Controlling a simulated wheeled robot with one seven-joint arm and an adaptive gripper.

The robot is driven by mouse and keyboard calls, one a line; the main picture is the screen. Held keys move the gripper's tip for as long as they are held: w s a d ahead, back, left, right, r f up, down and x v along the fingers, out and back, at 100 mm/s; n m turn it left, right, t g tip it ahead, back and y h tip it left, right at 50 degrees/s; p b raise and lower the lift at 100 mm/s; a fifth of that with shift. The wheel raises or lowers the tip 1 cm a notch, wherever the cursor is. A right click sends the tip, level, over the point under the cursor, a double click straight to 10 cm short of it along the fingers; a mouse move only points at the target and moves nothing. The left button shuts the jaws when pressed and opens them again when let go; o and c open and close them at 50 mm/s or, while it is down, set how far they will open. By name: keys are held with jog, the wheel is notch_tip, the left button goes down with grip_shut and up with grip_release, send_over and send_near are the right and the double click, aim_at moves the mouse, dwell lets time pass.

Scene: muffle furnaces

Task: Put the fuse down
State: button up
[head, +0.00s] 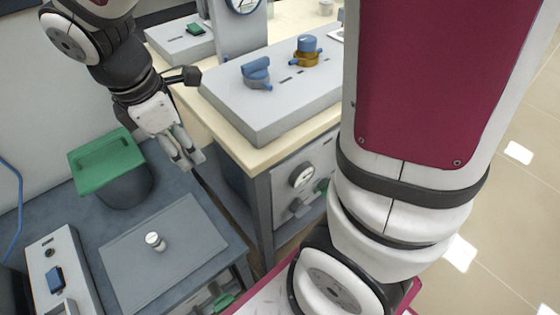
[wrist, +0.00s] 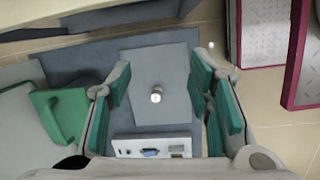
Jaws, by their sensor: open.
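The fuse (head: 155,241), a small white cylinder with a metal-looking band, stands on a flat grey plate (head: 190,265) on the dark blue-grey bench. In the wrist view the fuse (wrist: 156,97) shows between and beyond my fingers, on the plate (wrist: 168,65). My gripper (head: 187,163) is above the bench, up and to the right of the fuse in the head view. Its green-padded fingers (wrist: 162,95) are wide apart with nothing between them, clear of the fuse.
A green-lidded dark container (head: 108,160) stands left of my gripper. A control box (head: 62,270) sits at the bench's left. A higher cream-topped bench (head: 262,150) with a grey panel (head: 275,85) and blue valves stands to the right.

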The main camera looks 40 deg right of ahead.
jog(key=s+d+r+m, duration=0.2)
jog(key=s+m, duration=0.3)
jog(key=s, duration=0.2)
jog(key=s+d+r+m+y, duration=0.1)
jog(key=s+d+r+m, duration=0.1)
jog(key=s+m, duration=0.3)
jog(key=s+d+r+m+y, duration=0.1)
jog(key=s+r+m, duration=0.3)
jog(key=s, duration=0.6)
jog(key=shift+s+d+m, duration=0.3)
jog(key=shift+d+m, duration=0.45)
jog(key=shift+m, duration=0.35)
